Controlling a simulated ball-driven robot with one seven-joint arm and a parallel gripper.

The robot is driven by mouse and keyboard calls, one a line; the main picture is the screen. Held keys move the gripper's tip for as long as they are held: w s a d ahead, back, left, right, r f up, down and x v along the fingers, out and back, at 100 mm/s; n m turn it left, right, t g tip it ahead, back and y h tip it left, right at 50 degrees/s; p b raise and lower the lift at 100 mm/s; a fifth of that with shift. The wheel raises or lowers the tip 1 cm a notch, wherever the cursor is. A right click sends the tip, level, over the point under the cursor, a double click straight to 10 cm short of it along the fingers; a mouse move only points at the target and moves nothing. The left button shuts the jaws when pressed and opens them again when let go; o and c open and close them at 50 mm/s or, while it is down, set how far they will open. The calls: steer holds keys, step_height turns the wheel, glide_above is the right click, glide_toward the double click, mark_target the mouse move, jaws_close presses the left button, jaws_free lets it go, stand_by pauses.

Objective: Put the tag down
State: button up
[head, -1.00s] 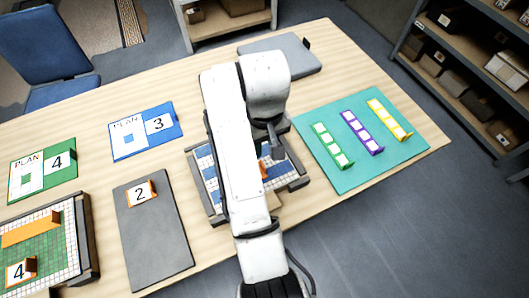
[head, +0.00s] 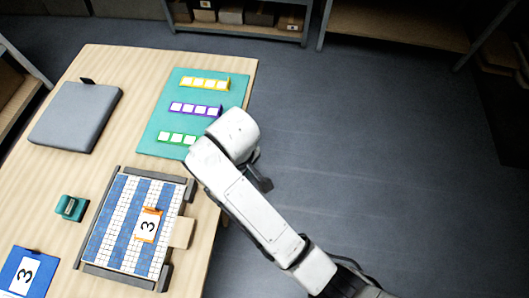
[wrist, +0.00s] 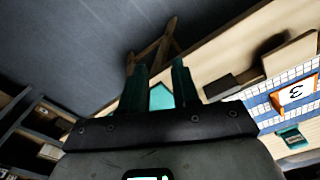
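An orange tag with a black 3 (head: 148,226) rests on the blue-and-white mosaic panel (head: 125,225), in the panel's right half. The tag also shows at the right edge of the wrist view (wrist: 297,92). My gripper (head: 258,180) hangs past the table's edge, to the right of the panel and apart from the tag. In the wrist view my gripper's two fingers (wrist: 160,82) stand apart with nothing held between them. The teal mat shows behind the gap.
A teal mat (head: 157,135) with green, purple and yellow strips of white tiles lies at the table's far end. A grey pad (head: 75,115), a small teal block (head: 71,208) and a blue card with a 3 (head: 28,272) are on the table. Open floor lies to the right.

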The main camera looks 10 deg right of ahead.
steer(key=s+d+f+m, duration=0.2)
steer(key=s+d, duration=0.2)
steer(key=d, duration=0.5)
steer(key=s+d+f+m, duration=0.1)
steer(key=s+d+m, duration=0.25)
steer(key=d, duration=0.45)
steer(key=s+d+r+m, duration=0.1)
steer(key=s+d+m, duration=0.2)
steer(key=s+d, duration=0.7)
steer(key=s, duration=0.3)
steer(key=shift+r+t+h, duration=0.2)
steer(key=shift+t+h, duration=0.1)
steer(key=shift+a, duration=0.15)
